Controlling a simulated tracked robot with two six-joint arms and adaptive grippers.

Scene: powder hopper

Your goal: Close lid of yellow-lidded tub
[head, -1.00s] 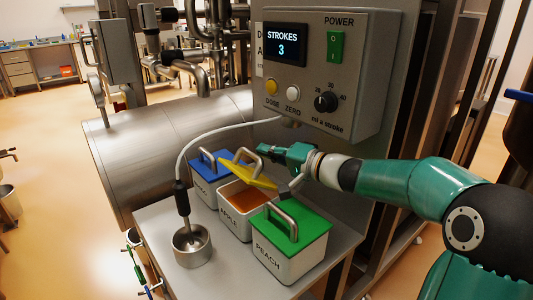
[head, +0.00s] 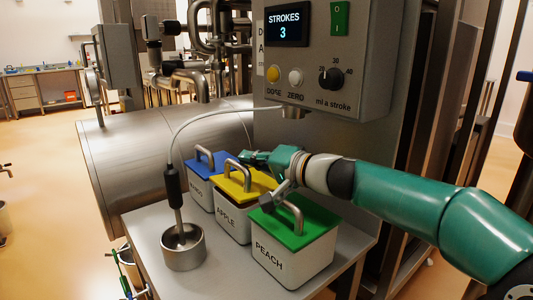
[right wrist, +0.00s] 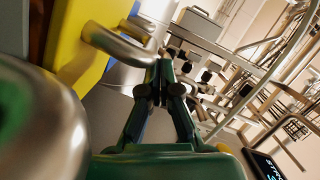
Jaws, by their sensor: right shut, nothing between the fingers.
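The yellow lid (head: 232,188) with its metal loop handle lies low over the white APPLE tub (head: 231,222), the middle of three tubs. A thin dark strip shows between the lid's front edge and the tub; I cannot tell whether the lid is fully seated. My right gripper (head: 250,156) is shut and empty, just above and behind the lid at its handle; contact cannot be told. In the right wrist view the shut fingertips (right wrist: 165,92) are beside the handle, and the yellow lid (right wrist: 82,40) is at upper left. My left gripper is not in view.
The green-lidded PEACH tub (head: 290,250) stands in front, below my right forearm. The blue-lidded tub (head: 200,195) stands behind. A metal cup (head: 183,250) with a corded probe is at left on the steel shelf (head: 145,215). The control box (head: 320,60) hangs above.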

